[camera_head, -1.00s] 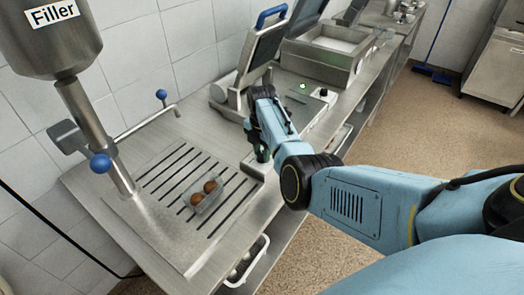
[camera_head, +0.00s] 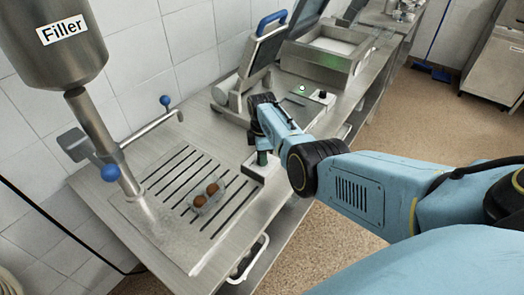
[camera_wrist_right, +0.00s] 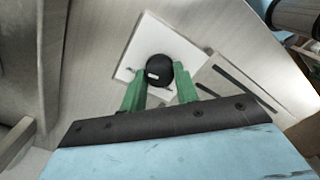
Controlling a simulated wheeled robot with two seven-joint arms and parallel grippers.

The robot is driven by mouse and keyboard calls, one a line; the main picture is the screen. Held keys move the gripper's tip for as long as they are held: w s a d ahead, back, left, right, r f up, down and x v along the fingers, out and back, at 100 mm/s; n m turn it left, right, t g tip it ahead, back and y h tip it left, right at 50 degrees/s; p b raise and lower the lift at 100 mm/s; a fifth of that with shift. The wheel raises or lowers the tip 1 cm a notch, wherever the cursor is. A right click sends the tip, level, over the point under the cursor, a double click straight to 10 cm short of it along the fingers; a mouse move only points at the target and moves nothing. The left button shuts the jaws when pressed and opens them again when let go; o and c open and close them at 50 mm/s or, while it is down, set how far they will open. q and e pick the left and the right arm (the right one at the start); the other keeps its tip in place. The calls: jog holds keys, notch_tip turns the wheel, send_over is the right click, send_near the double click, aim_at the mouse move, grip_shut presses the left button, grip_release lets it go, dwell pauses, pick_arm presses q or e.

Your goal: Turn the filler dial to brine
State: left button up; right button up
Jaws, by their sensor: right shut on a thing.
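The filler (camera_head: 58,35) is a steel hopper with a "Filler" label at the upper left of the head view. My right gripper (camera_head: 262,158) points down over a light control plate (camera_head: 253,170) at the counter's edge. In the right wrist view, the gripper's green fingers (camera_wrist_right: 160,88) are shut on a round black dial (camera_wrist_right: 159,70) with a small white mark, one finger on each side. The dial sits on a white square plate (camera_wrist_right: 133,66). Any lettering around the dial is too small or hidden to read. My left gripper is not in view.
A small clear tray (camera_head: 199,208) with brown round items lies on the slotted drain grate (camera_head: 175,178). A blue-handled machine (camera_head: 258,65) with a raised lid stands behind my right arm. A black knob (camera_head: 322,94) and green light sit to its right.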

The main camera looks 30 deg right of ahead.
jog(key=m+p, duration=0.1)
jog(key=m, duration=0.4)
jog(key=shift+d+r+m, duration=0.1)
jog(key=shift+m, duration=0.2)
jog(key=m, duration=0.5)
jog(key=shift+m+p, duration=0.3)
jog(key=shift+p, duration=0.1)
jog(key=o, duration=1)
jog(key=shift+c, duration=0.2)
